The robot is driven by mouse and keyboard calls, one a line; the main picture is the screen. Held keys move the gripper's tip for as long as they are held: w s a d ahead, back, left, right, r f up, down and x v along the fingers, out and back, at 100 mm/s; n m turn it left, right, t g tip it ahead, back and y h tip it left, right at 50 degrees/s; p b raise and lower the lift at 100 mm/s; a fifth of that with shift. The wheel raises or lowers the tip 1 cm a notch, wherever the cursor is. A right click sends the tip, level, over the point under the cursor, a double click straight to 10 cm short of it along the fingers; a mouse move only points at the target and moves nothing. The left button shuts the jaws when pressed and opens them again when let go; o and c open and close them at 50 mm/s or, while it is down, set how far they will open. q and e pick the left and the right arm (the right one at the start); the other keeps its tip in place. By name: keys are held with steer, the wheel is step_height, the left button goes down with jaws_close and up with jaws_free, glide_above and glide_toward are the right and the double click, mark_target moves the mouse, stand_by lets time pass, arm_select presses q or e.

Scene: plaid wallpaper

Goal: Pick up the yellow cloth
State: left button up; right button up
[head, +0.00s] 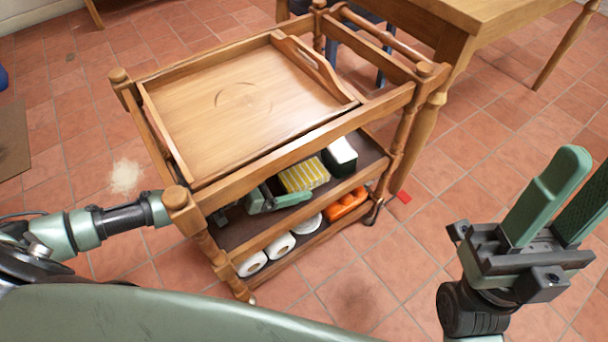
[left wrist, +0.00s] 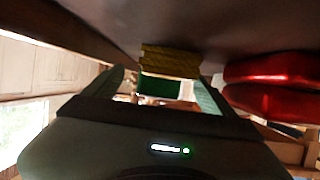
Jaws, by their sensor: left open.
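My left gripper (head: 289,199) reaches in past the cart's corner post, just in front of the cloth. Its fingers are apart and nothing shows between them in their grip. In the left wrist view the picture looks upside down, and the cloth (left wrist: 170,62) shows just beyond the fingertips. My right gripper (head: 588,165) is raised at the right edge of the head view, open and empty, with one fingertip cut off.
A green-and-white item (head: 341,155) stands behind the cloth. An orange item (head: 346,203) and white rolls (head: 280,245) sit near the cart's front. Red rounded objects (left wrist: 270,70) show in the left wrist view. The tray (head: 180,115) covers the cart's top; a table (head: 490,15) stands behind.

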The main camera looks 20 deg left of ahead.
mark_target(301, 175)
arm_select(q)
steer(key=x, duration=0.4)
steer(key=shift+w, duration=0.5)
steer(key=c, duration=1.4)
steer(key=shift+c, duration=0.2)
